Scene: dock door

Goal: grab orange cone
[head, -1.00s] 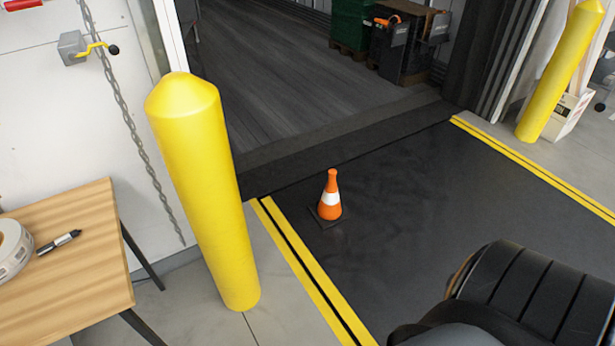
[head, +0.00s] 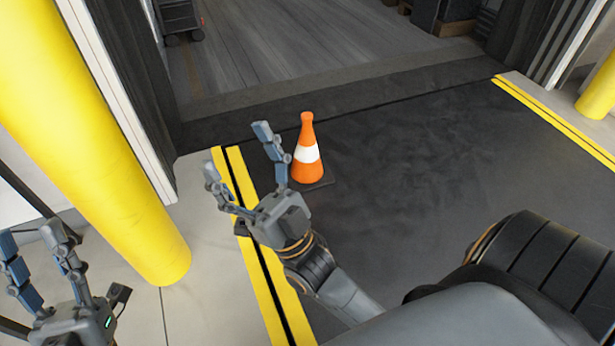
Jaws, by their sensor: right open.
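The orange cone (head: 308,172) stands upright on the dark dock floor, with a white band around its middle and a black square base. My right gripper (head: 237,152) is open and empty, just left of the cone in the picture. Its right finger lies close beside the cone's left side and hides part of the base's left edge; I cannot tell whether they touch. My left gripper (head: 31,238) is at the bottom left, its fingers spread and empty, well away from the cone.
A thick yellow bollard (head: 110,150) stands at the left, between my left gripper and the cone. Another yellow bollard (head: 600,90) is at the upper right. Yellow floor stripes (head: 498,84) edge the dark dock plate. The floor right of the cone is clear.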

